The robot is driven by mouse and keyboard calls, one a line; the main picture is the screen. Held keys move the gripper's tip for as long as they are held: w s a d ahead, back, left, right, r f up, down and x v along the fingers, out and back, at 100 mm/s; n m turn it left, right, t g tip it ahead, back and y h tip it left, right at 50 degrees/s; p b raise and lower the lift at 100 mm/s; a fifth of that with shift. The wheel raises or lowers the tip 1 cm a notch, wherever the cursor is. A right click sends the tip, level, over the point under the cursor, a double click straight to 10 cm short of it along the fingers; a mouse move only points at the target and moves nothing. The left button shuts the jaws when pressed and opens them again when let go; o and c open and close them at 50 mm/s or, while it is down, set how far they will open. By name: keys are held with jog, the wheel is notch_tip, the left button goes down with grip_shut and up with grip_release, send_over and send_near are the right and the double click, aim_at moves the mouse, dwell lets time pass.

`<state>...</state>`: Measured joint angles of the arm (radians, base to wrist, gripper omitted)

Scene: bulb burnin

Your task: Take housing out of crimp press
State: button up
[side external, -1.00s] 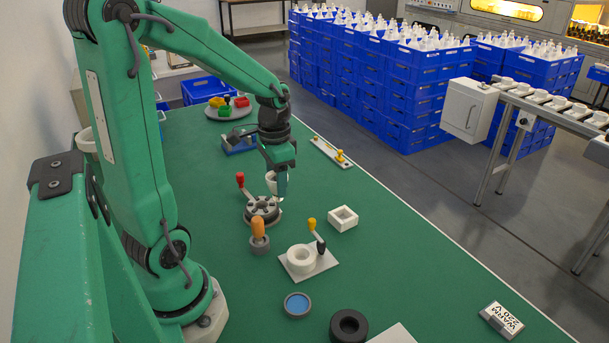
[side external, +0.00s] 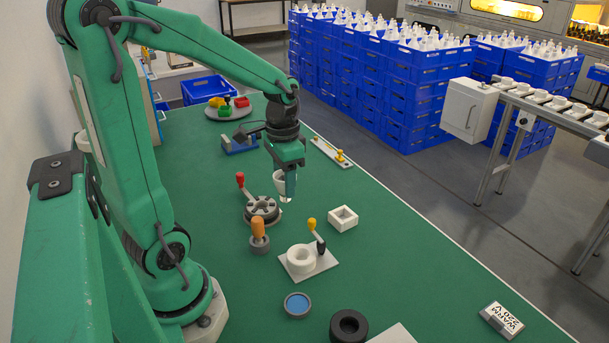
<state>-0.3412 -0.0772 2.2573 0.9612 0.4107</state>
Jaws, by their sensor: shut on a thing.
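The housing is a small white cup (side external: 280,183), partly hidden behind my gripper's finger. My gripper (side external: 286,190) points down and is shut on the housing. The crimp press is a dark grey round fixture (side external: 262,213) with a red-knobbed lever, on the green bench. The housing is beyond the press's upper right edge in the picture and appears clear of it. The exact height above the bench is hard to tell.
Near the press stand an orange-handled tool (side external: 258,230) in a grey holder, a white square box (side external: 343,218) and a white ring fixture (side external: 302,260) with a lever. A blue dish (side external: 297,305) and black ring (side external: 349,328) lie nearer.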

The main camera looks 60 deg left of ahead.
jog(key=shift+r, duration=0.1)
jog(key=shift+r, duration=2.2)
